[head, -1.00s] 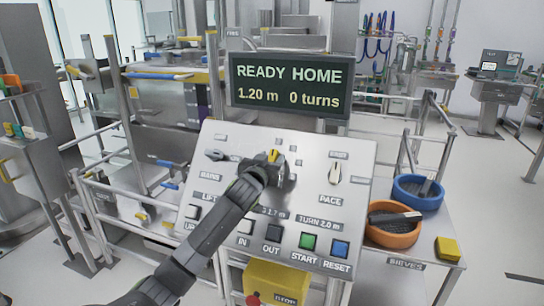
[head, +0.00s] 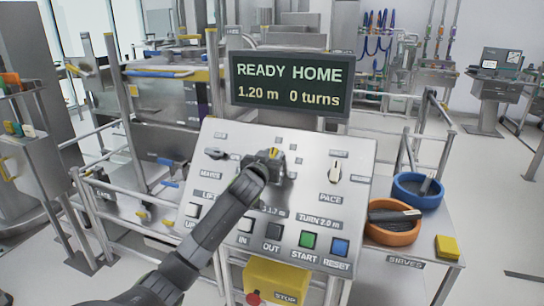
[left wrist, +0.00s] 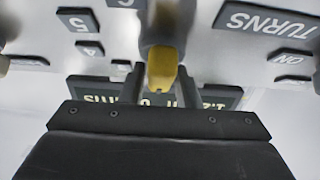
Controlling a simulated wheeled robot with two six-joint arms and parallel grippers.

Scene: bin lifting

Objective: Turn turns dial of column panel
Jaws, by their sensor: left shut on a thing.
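My left gripper (head: 275,162) is at the upper middle of the sloped column panel (head: 312,188), its arm coming from the lower left. In the left wrist view, the gripper (left wrist: 156,82) has its dark fingers on both sides of the turns dial (left wrist: 162,66), a grey knob with a yellow tip, and is shut on it. The label TURNS (left wrist: 268,20) and small number marks show around the dial. In the head view my gripper hides most of the dial. The display (head: 290,85) above reads READY HOME, 1.20 m, 0 turns. My right gripper is not in view.
The panel also has a pace lever (head: 336,172), a green start button (head: 308,240) and a blue reset button (head: 340,247). A yellow stop box (head: 275,278) sits below. Orange (head: 385,236) and blue (head: 432,198) bowls stand on a side shelf at right.

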